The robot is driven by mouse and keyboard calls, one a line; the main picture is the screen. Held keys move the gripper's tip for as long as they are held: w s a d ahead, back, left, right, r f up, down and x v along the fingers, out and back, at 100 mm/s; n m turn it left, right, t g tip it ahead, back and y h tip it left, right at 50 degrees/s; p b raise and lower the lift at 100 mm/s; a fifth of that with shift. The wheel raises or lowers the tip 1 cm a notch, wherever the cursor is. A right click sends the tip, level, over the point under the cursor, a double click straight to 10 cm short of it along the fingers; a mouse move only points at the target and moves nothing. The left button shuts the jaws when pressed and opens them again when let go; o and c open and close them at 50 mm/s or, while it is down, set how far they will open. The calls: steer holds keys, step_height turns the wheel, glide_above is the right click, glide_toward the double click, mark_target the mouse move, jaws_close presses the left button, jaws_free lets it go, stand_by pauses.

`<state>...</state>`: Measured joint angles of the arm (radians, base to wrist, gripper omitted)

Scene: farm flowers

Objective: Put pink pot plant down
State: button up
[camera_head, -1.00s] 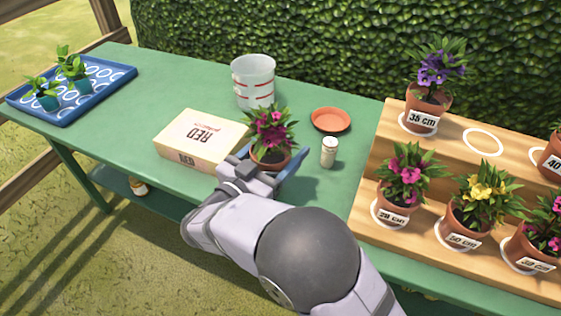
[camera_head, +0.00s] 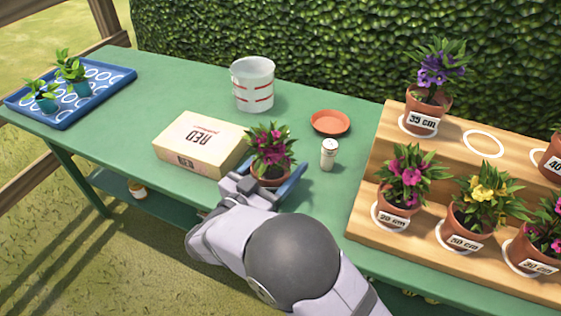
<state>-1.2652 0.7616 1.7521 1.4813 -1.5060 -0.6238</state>
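The pink pot plant (camera_head: 270,152) is a terracotta pot with pink flowers and dark green leaves. It stands upright between the blue fingers of my gripper (camera_head: 268,180), just right of the cream box on the green table (camera_head: 310,95). My gripper appears shut on the pot, with one finger showing along its right side. The pot's lower part is hidden behind the gripper, so I cannot tell whether it touches the table.
The cream box (camera_head: 203,140) is close on the left. A wooden stepped stand (camera_head: 372,165) holds several labelled potted flowers. A blue tray (camera_head: 115,75) holds seedlings.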

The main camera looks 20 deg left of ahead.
mark_target(261, 183)
steer(key=o, duration=1.4)
steer(key=shift+r, duration=0.15)
steer(key=s, duration=0.4)
steer(key=s+a, duration=0.1)
steer(key=s, duration=0.3)
steer(key=s+a, duration=0.1)
steer(key=s, duration=0.3)
steer(key=shift+a, duration=0.15)
steer(key=shift+w, duration=0.1)
